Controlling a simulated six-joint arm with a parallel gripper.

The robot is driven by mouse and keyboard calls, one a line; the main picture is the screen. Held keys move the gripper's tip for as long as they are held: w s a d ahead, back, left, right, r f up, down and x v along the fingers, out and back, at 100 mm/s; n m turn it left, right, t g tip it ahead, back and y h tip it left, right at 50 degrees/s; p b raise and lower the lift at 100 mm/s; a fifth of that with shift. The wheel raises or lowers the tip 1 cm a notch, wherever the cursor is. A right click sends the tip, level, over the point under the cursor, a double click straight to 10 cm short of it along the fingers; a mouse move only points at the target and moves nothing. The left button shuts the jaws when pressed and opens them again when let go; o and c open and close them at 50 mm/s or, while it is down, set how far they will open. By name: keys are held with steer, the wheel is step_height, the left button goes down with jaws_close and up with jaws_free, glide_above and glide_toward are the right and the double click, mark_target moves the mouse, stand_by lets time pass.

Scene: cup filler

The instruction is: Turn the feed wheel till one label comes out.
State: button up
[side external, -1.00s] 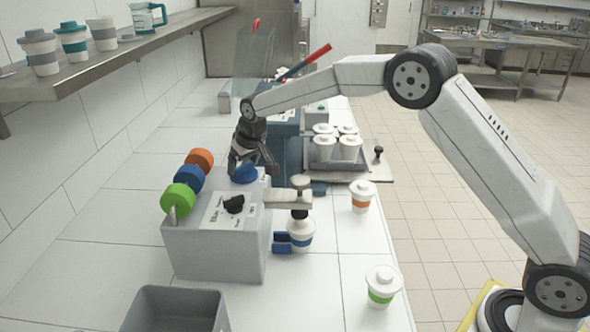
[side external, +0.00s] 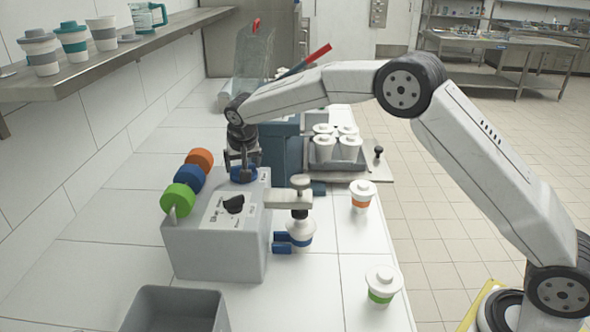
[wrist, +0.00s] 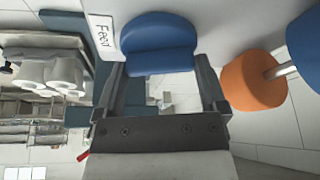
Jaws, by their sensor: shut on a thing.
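The feed wheel is a blue knob (side external: 250,178) on top of the grey labelling machine (side external: 215,252), near its back edge. In the wrist view the blue wheel (wrist: 160,42) sits beside a white plate reading "Feed" (wrist: 103,34). My gripper (side external: 242,170) points down over the wheel and is shut on it. The wrist view shows my gripper (wrist: 162,70) with one finger at each side of the wheel. The fingertips are partly hidden by the wheel's edges.
Orange (side external: 200,159), blue (side external: 190,178) and green (side external: 178,199) reels line the machine's left side. A black knob (side external: 233,204) is on its top. A blue-banded cup (side external: 300,232) stands at its right. A grey bin (side external: 175,312) is in front; loose cups stand right.

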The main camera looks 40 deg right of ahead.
stand_by(0.3)
steer(key=o, duration=0.9)
steer(key=shift+r, duration=0.1)
steer(key=shift+v, duration=3.85)
